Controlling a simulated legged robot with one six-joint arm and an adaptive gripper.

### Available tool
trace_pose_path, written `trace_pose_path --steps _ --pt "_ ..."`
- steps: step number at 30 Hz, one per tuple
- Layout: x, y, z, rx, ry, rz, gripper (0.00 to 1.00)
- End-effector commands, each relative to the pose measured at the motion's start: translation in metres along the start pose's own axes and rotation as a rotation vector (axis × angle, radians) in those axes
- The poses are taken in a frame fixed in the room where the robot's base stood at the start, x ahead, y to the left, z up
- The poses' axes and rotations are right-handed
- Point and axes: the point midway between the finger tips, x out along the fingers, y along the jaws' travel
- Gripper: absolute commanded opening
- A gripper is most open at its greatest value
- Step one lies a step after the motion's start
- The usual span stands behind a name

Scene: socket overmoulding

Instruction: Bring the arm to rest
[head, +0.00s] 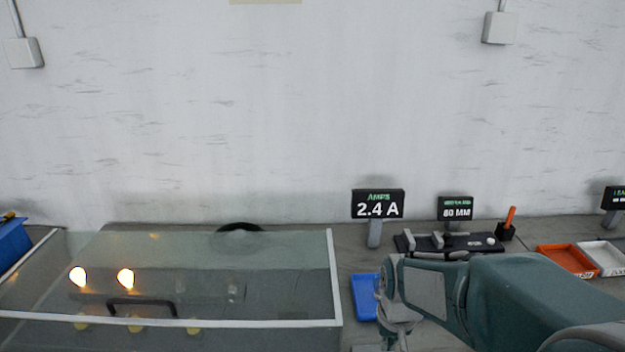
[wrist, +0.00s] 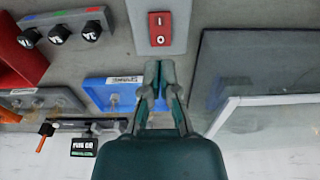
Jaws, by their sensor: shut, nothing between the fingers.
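My arm reaches in from the lower right in the head view, and my gripper shows there only in part, in front of the bench by the blue tray (head: 364,297). In the wrist view my gripper (wrist: 157,66) is shut and empty, its two fingertips together. The fingers are just short of a grey plate with a red rocker switch (wrist: 160,29) marked I and O. They appear apart from the switch, though the exact gap cannot be told. The blue tray also shows in the wrist view (wrist: 97,88), left of the fingers.
A glass-lidded enclosure (head: 336,290) with a dark handle fills the left of the bench. Displays read 2.4 A (head: 378,204) and 80 MM (head: 455,208). A black fixture (head: 480,243), an orange tray (head: 567,262) and a white tray (head: 606,256) stand at the right.

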Motion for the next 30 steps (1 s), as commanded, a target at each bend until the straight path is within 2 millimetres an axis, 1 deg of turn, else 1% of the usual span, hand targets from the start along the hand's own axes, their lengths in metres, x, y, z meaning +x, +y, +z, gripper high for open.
trace_pose_path --steps 1,6,12,15,18,22,25,30 --pt "-0.017 0.000 0.005 0.000 0.038 0.000 0.00" --pt "-0.060 0.000 0.028 0.000 0.135 0.000 0.00" --pt "-0.101 0.000 0.060 0.000 0.249 0.000 0.00" --pt "-0.117 0.000 0.078 0.000 0.305 0.000 0.00" --pt "-0.129 0.000 0.094 0.000 0.354 0.000 0.00" --pt "-0.137 0.000 0.108 0.000 0.395 0.000 0.00" --pt "-0.139 0.000 0.113 0.000 0.407 0.000 0.00" --pt "-0.139 0.000 0.113 0.000 0.407 0.000 0.00"
